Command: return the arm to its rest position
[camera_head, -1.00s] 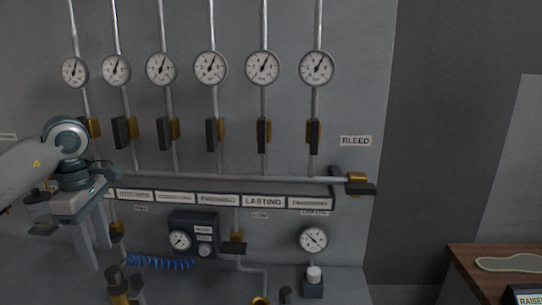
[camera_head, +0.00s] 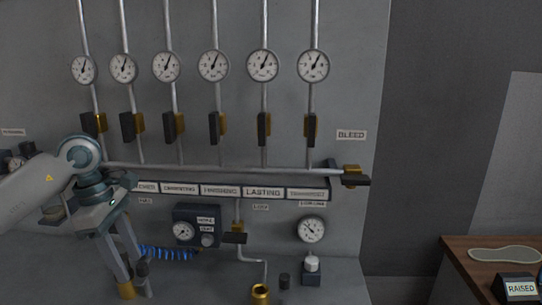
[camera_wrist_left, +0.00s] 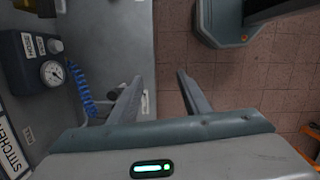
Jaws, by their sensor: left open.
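My left gripper (camera_head: 137,287) hangs at the lower left of the head view, fingers pointing down, in front of the grey gauge panel (camera_head: 350,210). Its two fingers are apart with nothing between them. In the left wrist view the open fingers (camera_wrist_left: 159,77) show empty space between them, over the panel's edge and the tiled floor. The left arm (camera_head: 40,190) comes in from the left. The right gripper is in neither view.
Several gauges (camera_head: 214,65) with pipes and dark-handled valves line the panel. A label rail (camera_head: 262,192), a blue coiled hose (camera_head: 168,253) and a brass fitting (camera_head: 260,293) are close to the gripper. A wooden table (camera_head: 455,262) with a pale sole (camera_head: 505,254) stands at right.

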